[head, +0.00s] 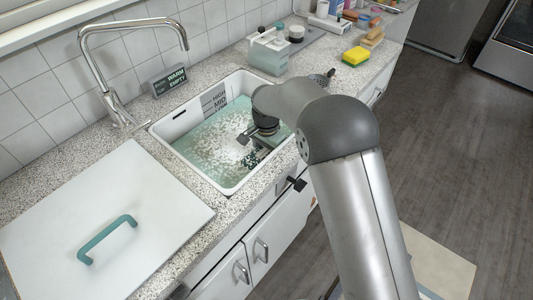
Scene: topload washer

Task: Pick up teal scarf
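I cannot make out a teal scarf for certain. The white basin (161,128) holds pale teal water (205,140) with white foam, and anything under the surface is hidden or blurred. My gripper (256,150) reaches down over the right part of the basin, at or near the water. My own wrist and arm cover part of it, and its fingers are too small and obscured to tell open from shut. I cannot see anything held.
A white lid (95,215) with a teal handle (106,240) lies left of the basin. A chrome faucet (112,95) and a small dark sign (168,80) stand behind. A caddy (268,52), yellow sponge (355,57) and brushes sit on the counter to the right.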

